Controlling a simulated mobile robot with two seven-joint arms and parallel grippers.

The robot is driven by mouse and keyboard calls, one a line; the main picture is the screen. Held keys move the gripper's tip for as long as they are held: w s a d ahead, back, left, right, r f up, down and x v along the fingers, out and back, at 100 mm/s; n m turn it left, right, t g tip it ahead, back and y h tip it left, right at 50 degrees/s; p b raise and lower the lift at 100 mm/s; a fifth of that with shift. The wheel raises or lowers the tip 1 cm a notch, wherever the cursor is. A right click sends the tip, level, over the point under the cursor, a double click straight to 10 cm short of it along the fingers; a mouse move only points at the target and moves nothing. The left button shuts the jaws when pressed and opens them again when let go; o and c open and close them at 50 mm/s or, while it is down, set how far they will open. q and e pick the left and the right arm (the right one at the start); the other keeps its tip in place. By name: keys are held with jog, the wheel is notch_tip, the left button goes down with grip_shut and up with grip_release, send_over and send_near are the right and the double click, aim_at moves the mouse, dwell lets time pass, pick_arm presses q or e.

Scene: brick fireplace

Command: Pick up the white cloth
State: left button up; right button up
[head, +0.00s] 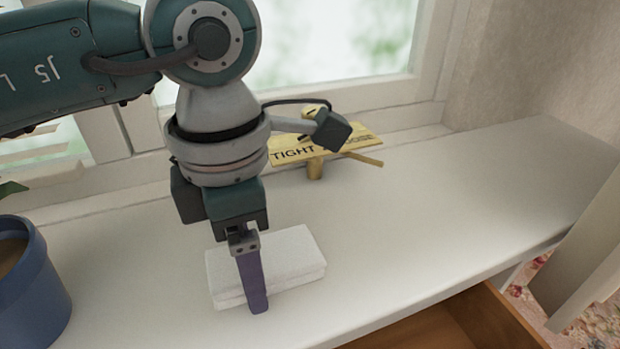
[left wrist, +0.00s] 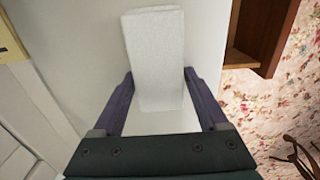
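The white cloth (head: 292,262) lies on the white window sill as a folded, flat rectangular stack. In the left wrist view the cloth (left wrist: 155,45) runs from the top of the picture down between my fingers. My left gripper (head: 254,285) points down over the cloth, and its near purple finger stands in front of the cloth's front side. The far finger is hidden in the head view. In the left wrist view my left gripper (left wrist: 159,74) is open wide, with one finger on each side of the cloth. Whether the fingers touch it is unclear. My right gripper is out of view.
A blue pot (head: 38,290) stands at the left on the sill (head: 440,215). A yellow sign (head: 290,150) on a stand is behind my arm, near the window. An open wooden drawer (head: 470,325) lies below the front edge. The sill's right side is clear.

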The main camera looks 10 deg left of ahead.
pick_arm(q)
jog(key=c, duration=0.9)
notch_tip(320, 180, up, 20)
jog(key=p, duration=0.2)
jog(key=shift+p, duration=0.4)
jog(key=o, duration=0.8)
jog(key=shift+c, duration=0.2)
jog(key=c, duration=0.6)
jog(key=s+a+r+m+p, duration=0.1)
jog(key=r+m+p, duration=0.7)
jog(key=r+p, duration=1.1)
jog(key=s+a+r+m+p, duration=0.2)
jog(key=r+m+p, duration=0.6)
jog(key=r+p, duration=1.1)
jog(key=s+a+r+m+p, duration=0.2)
jog(key=r+m+p, duration=0.6)
jog(key=r+p, duration=1.1)
jog(key=shift+s+r+m, duration=0.2)
jog(key=shift+s, duration=0.3)
jog(key=shift+s+r+m, duration=0.2)
jog(key=shift+s, duration=0.25)
jog(key=shift+c, duration=0.2)
